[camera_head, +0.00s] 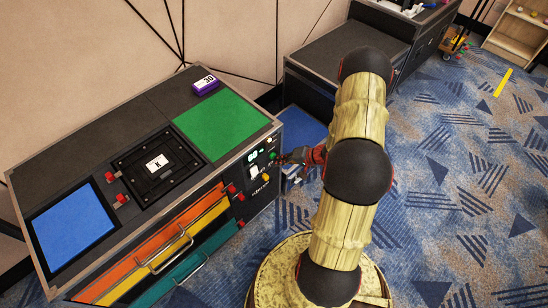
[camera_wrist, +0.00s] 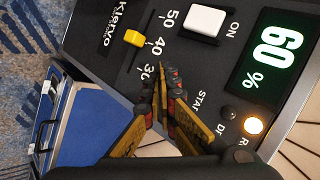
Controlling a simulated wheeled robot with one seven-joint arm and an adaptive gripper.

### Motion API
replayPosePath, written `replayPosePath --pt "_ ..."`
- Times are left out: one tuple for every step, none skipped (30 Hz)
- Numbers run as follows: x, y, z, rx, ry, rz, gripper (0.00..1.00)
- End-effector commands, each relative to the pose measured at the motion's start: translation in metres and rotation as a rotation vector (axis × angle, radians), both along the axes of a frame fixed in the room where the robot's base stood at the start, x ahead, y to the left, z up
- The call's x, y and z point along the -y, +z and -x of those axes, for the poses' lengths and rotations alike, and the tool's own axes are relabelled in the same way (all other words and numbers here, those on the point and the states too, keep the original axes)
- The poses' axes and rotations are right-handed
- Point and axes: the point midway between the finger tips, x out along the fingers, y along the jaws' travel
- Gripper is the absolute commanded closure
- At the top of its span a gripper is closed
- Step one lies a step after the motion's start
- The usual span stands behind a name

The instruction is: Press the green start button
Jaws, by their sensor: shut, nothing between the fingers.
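The green start button (camera_head: 273,155) shows in the head view as a small green spot on the control panel at the right end of the dark cabinet. My gripper (camera_head: 281,159) is just to its right, with the fingertips close to the panel; I cannot tell whether they touch it. In the wrist view my gripper (camera_wrist: 163,82) is shut and empty, its fingertips near the 30–40 scale marks. A partly hidden "STAR…" label (camera_wrist: 203,100) lies beside the fingers. I see no green button there; the fingers may cover it.
The panel has a lit "60 %" display (camera_wrist: 272,52), a white ON switch (camera_wrist: 205,20), a yellow slider (camera_wrist: 134,38), a dark round indicator (camera_wrist: 229,112) and a glowing lamp (camera_wrist: 253,126). Red knobs (camera_head: 231,188) and drawers line the cabinet front. A blue case (camera_wrist: 85,130) stands below.

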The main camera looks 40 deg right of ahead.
Motion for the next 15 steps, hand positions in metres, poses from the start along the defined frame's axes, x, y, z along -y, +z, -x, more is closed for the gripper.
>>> replayPosePath --pt "0.0003 -0.0007 0.0030 0.000 0.000 0.000 1.00" --pt "0.0004 -0.0007 0.0047 0.000 0.000 0.000 1.00" --pt "0.0006 -0.0006 0.0066 0.000 -0.001 0.000 1.00" --pt "0.0008 -0.0005 0.0077 0.000 -0.001 0.000 1.00" --pt "0.0008 -0.0005 0.0086 0.000 -0.001 0.000 1.00" --pt "0.0007 -0.0003 0.0093 0.000 -0.001 0.000 1.00" --pt "0.0007 -0.0003 0.0096 0.000 -0.001 -0.001 1.00" --pt "0.0006 -0.0003 0.0096 0.000 -0.001 -0.001 1.00" --pt "0.0005 -0.0002 0.0096 0.000 -0.001 -0.001 1.00" --pt "0.0005 -0.0001 0.0095 0.000 -0.001 -0.001 1.00" --pt "0.0005 -0.0001 0.0095 0.000 -0.001 -0.001 1.00" --pt "0.0004 -0.0001 0.0096 0.000 -0.001 -0.001 1.00" --pt "0.0005 -0.0001 0.0095 0.000 -0.001 -0.001 1.00" --pt "0.0004 -0.0001 0.0097 0.000 -0.001 -0.001 1.00" --pt "0.0006 -0.0002 0.0103 0.000 -0.001 -0.001 1.00"
